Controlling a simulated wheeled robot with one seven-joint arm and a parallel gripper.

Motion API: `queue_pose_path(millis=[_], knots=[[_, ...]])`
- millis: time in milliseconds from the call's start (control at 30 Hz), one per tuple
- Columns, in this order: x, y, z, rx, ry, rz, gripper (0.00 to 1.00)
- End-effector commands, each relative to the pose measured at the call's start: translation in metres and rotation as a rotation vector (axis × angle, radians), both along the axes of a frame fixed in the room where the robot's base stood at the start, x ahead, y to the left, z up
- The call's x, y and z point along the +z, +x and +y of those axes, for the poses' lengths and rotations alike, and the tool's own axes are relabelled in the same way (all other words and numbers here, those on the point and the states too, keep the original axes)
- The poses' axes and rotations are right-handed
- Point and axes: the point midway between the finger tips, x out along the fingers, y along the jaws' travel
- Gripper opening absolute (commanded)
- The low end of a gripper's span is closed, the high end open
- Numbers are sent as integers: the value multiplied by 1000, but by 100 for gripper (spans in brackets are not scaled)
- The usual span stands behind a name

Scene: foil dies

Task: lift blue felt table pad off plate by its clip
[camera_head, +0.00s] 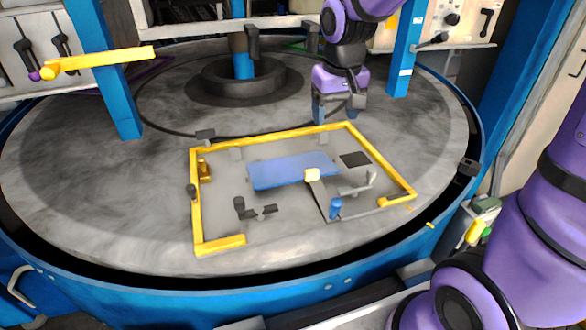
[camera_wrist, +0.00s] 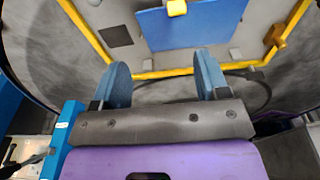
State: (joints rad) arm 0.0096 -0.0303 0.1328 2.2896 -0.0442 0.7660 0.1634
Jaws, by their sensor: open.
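The blue felt pad (camera_head: 280,170) lies flat on the grey plate (camera_head: 225,190) inside a yellow frame. A pale yellow clip (camera_head: 312,174) sits at its near edge. In the wrist view the pad (camera_wrist: 190,24) and the clip (camera_wrist: 177,8) are at the top, the clip partly cut off. My gripper (camera_head: 338,112) is beyond the far edge of the frame, apart from the pad and the clip. Its two blue fingers are spread with nothing between them, as the wrist view (camera_wrist: 164,82) also shows.
The yellow frame (camera_head: 196,200) borders the plate. A dark square (camera_head: 355,159), a blue peg (camera_head: 335,208) and a black post (camera_head: 240,207) are near the pad. A central hub (camera_head: 243,78) and blue uprights (camera_head: 104,70) stand behind. The round table is clear at left.

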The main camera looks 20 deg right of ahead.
Motion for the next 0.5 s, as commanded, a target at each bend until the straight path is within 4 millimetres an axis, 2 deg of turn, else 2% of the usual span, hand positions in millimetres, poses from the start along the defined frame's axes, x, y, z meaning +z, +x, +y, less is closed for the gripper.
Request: queue_pose_path(millis=[33, 200, 333, 500], knots=[[-13, 9, 3, 1, 2, 25, 68], [-47, 33, 13, 0, 11, 78, 68], [-66, 43, 18, 0, 16, 104, 68], [-80, 50, 22, -1, 19, 120, 68]])
